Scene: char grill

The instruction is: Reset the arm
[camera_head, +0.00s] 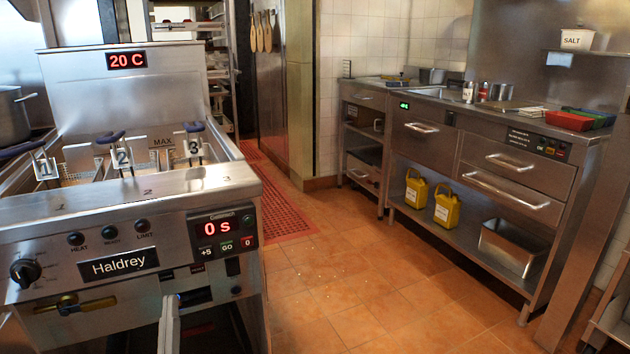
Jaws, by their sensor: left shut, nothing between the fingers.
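The rest of my left arm is below the picture's edge. My right gripper is not in view.
A steel fryer (180,187) with several numbered baskets fills the left; its displays read 20 C and 0 s. A steel counter with drawers (515,165) stands at the right, with yellow jugs (447,207) on its lower shelf.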

